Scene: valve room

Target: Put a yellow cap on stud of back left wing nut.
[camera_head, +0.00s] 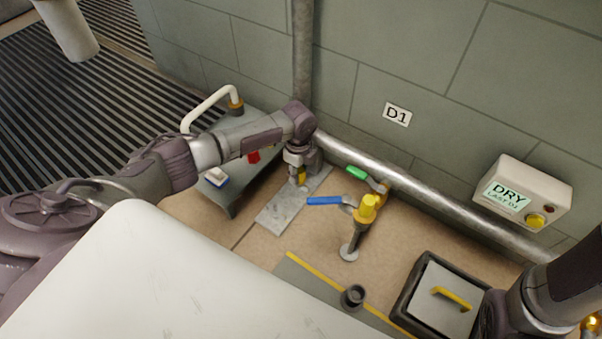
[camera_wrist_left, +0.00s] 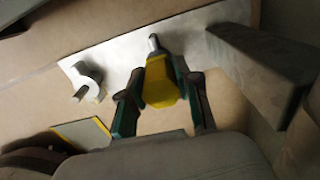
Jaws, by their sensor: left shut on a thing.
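My left gripper (camera_head: 300,178) reaches down over a grey metal plate (camera_head: 272,216) beside the wall. In the left wrist view the gripper (camera_wrist_left: 160,97) is shut on a yellow cap (camera_wrist_left: 160,88), with green-lined fingers on both sides. A small grey metal stud (camera_wrist_left: 153,43) shows just past the cap, over the plate (camera_wrist_left: 115,55). I cannot tell whether cap and stud touch. A grey wing nut (camera_wrist_left: 88,82) stands on the plate, left of the cap. Any nut under the cap is hidden. My right arm shows at lower right; its gripper is out of frame.
A blue-handled valve (camera_head: 325,201) and a green-handled valve (camera_head: 357,173) stand right of the plate. A grey bench (camera_head: 240,195) stands left of it. A metal pipe (camera_head: 430,191) runs along the wall. A box with a yellow handle (camera_head: 452,298) stands at lower right.

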